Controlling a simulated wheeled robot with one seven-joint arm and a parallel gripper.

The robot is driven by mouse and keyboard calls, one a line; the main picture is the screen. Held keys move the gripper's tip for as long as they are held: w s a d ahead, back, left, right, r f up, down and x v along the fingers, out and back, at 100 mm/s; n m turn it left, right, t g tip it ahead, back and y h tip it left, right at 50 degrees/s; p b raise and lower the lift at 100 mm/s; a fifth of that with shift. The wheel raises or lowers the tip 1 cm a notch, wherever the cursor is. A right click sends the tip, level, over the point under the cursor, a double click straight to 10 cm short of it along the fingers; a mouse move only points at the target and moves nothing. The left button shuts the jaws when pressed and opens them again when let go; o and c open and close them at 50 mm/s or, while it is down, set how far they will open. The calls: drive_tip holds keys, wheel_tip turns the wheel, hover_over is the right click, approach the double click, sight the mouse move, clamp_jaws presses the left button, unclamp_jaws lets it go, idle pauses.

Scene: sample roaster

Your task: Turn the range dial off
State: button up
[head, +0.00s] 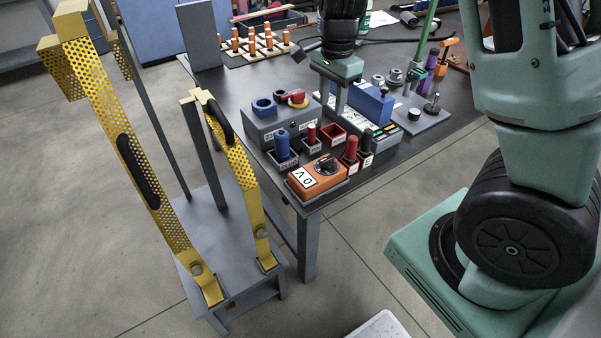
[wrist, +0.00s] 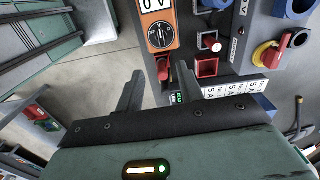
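The range dial (head: 326,166) is a dark round knob on the orange meter (head: 302,191) at the table's near corner. In the wrist view the dial (wrist: 161,36) is at the top, on the orange meter (wrist: 150,20), beside a white label. I cannot tell for certain which setting its pointer marks. My gripper (head: 334,93) points down over the table, behind the meter. In the wrist view my gripper (wrist: 160,82) has its two fingers apart with nothing held between them. The dial is beyond the fingertips, not touched.
Red (head: 350,153) and dark plugs stand in holders right of the meter. A blue cylinder (head: 282,145) stands behind it. A grey box (head: 268,128) carries a red-and-yellow switch (head: 295,98). A blue block (head: 374,104) sits near my gripper. Yellow perforated rails (head: 165,205) rise left of the table.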

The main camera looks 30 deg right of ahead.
sight(327, 158)
wheel_tip(327, 158, down, 18)
drive_tip(key=b, duration=0.3)
drive_tip(key=shift+w+d+r, duration=0.1)
drive_tip(key=shift+d+r, duration=0.05)
drive_tip(key=shift+r, duration=0.1)
clamp_jaws()
